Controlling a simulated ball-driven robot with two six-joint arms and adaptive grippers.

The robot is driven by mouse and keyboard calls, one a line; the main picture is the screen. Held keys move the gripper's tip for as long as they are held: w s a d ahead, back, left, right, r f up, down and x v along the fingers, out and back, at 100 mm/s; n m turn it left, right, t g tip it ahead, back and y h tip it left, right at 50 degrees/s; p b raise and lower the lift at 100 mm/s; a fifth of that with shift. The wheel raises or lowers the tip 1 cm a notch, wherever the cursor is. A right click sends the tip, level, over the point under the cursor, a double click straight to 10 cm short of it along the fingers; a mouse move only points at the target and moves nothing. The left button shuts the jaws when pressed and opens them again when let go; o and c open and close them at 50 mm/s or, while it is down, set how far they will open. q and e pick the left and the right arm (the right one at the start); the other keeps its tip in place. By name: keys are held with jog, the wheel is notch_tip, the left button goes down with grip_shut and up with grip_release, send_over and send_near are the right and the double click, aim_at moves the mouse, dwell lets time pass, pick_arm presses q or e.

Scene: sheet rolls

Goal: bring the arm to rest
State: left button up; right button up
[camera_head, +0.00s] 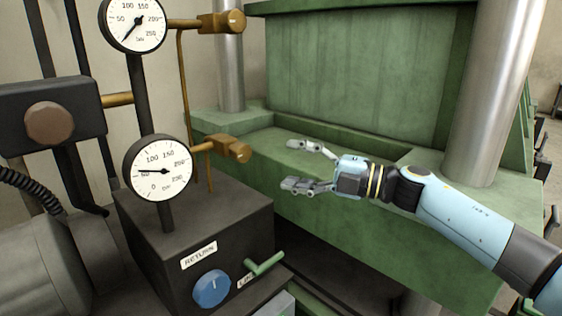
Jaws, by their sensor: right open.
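My right gripper (297,166) is in the middle of the head view, at the end of my blue right arm (465,222) that comes in from the lower right. Its two fingers are spread apart and point left. Nothing is between them. It is in front of the green press frame (350,75), to the right of the lower brass fitting (232,150), and apart from it. My left gripper is not in view.
Two round gauges, an upper one (135,18) and a lower one (159,170), stand at left. Below is a dark box (190,228) with a blue knob (211,289) and a green lever (264,264). Steel columns (497,90) flank the press.

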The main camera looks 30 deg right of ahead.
dwell(0.5)
jog(key=s+d+f+m+h+b, duration=0.1)
jog(key=s+f+m+h+b, duration=0.4)
jog(key=f, duration=1.1)
jog(key=s+d+f+m+g+h+b, duration=0.1)
jog(key=s+d+f+m+h+b, duration=0.15)
jog(key=s+f+m, duration=0.95)
jog(key=s+f+h+b, duration=0.25)
jog(key=f+b, duration=0.25)
jog(key=f, duration=1.6)
jog(key=s+f+m+g+h+b, duration=0.1)
jog(key=s+f+m+g, duration=0.1)
jog(key=s+f+g, duration=0.2)
jog(key=s+f+m+g+h+b, duration=0.1)
jog(key=s+f+m+g, duration=0.2)
jog(key=s+f, duration=0.7)
jog(key=s+f+m+g+h+b, duration=0.1)
jog(key=s+f+g, duration=0.3)
jog(key=s, duration=1.5)
notch_tip(320, 180, down, 3)
jog(key=shift+s+f+m+g, duration=0.2)
jog(key=shift+s+m+g, duration=0.2)
jog(key=shift+m, duration=0.5)
